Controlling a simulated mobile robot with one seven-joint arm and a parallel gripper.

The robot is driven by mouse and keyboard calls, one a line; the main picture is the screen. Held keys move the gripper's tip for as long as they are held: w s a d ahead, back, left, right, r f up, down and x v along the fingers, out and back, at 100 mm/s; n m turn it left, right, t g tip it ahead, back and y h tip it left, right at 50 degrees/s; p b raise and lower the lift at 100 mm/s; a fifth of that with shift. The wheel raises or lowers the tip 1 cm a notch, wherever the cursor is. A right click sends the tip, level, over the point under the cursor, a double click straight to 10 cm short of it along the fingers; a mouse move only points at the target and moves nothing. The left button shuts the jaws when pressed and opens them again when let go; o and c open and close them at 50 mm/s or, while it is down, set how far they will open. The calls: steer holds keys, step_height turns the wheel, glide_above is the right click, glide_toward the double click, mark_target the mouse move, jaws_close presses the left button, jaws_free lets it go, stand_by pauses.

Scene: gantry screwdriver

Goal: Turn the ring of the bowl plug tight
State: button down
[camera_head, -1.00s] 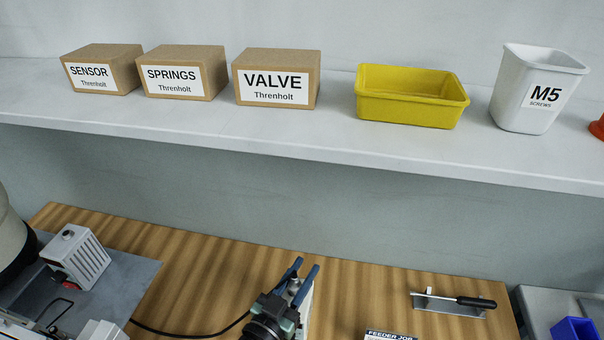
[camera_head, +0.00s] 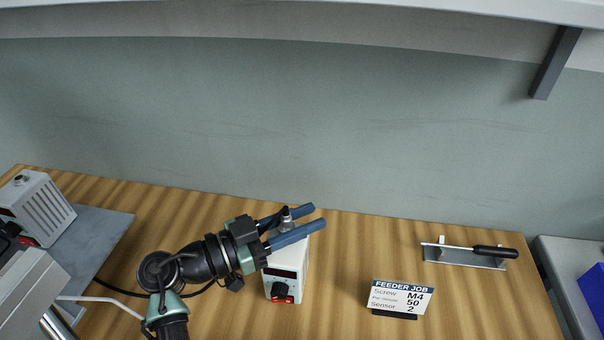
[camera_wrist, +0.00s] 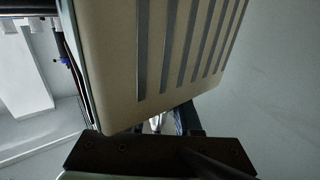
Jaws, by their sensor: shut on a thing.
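A white controller box (camera_head: 288,268) with a red-lit switch and a black knob stands on the wooden bench. The bowl plug (camera_head: 287,214) shows as a small grey metal piece at its top, between the blue fingers of my gripper (camera_head: 313,215). My gripper reaches in from the left and is shut on the plug's ring. In the wrist view, a bright metal bit of the plug (camera_wrist: 158,123) shows just past the dark gripper body, under the box's large slotted side (camera_wrist: 150,60). The fingers hide most of the ring, so I cannot tell how tight it sits.
A "FEEDER JOB" card (camera_head: 401,297) stands to the right of the box. A black-handled screwdriver (camera_head: 490,251) lies on a metal holder (camera_head: 465,258) farther right. Grey machinery (camera_head: 38,208) stands at the left. A shelf edge and bracket (camera_head: 555,65) are above.

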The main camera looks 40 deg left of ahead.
steer(key=shift+h, duration=0.3)
steer(key=c, duration=0.6)
jaws_free()
steer(key=v, duration=0.7)
steer(key=shift+s+b, duration=0.2)
steer(key=shift+b, duration=0.1)
steer(key=shift+a+r, duration=0.1)
